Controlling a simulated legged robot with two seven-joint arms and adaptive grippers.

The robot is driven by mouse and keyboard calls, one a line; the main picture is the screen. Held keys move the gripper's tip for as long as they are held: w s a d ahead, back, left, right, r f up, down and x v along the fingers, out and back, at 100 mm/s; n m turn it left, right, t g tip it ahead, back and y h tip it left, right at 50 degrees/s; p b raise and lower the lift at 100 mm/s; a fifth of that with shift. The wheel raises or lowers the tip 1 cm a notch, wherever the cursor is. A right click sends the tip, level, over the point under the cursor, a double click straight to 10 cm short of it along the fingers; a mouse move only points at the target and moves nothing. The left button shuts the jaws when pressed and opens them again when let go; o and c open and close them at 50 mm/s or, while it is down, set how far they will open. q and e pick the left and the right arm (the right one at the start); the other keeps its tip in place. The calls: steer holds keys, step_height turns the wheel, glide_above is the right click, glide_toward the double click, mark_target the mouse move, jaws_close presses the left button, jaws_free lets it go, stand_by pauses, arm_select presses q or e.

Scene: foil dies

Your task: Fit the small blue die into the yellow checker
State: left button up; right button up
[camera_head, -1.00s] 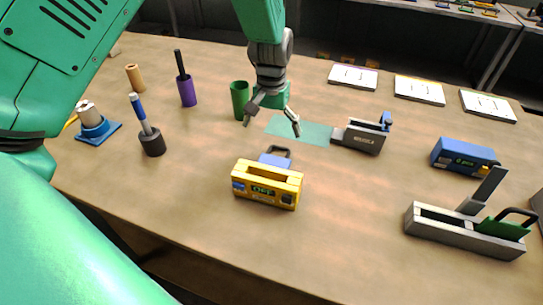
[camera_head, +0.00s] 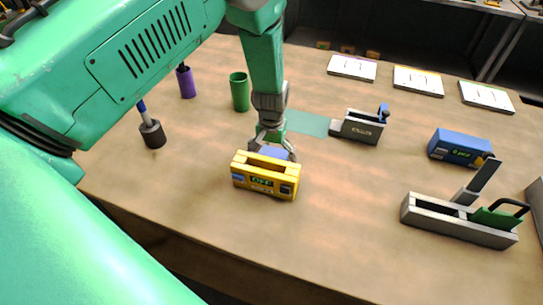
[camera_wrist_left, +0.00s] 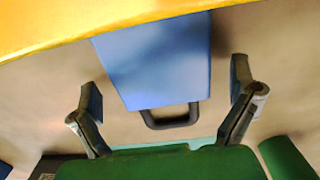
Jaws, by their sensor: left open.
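The yellow checker (camera_head: 265,183) stands near the front of the table, with a small green display on its face. The small blue die (camera_head: 274,152) is at its far side, partly hidden by the checker and my fingers. In the left wrist view the die (camera_wrist_left: 155,62) is a flat blue plate with a dark loop handle, and the yellow checker (camera_wrist_left: 90,22) crosses the top. I cannot tell whether the two touch. My left gripper (camera_head: 273,147) is open over the die, with one finger on each side and a gap to both. My right gripper is not in view.
A green cup (camera_head: 240,92) stands behind my left arm. A grey device with a blue part (camera_head: 362,127) is right of a teal mat (camera_head: 308,123). Farther right are a blue box (camera_head: 460,147) and a grey checker (camera_head: 455,222) holding a green die. The front right table is clear.

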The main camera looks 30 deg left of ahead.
mark_target(271, 156)
arm_select(q)
steer(key=shift+d, duration=0.2)
steer(key=shift+c, duration=0.5)
steer(key=shift+a, duration=0.15)
steer(key=c, duration=1.5)
step_height(271, 156, up, 10)
steer(key=shift+f+b, duration=0.1)
steer(key=shift+b, duration=0.4)
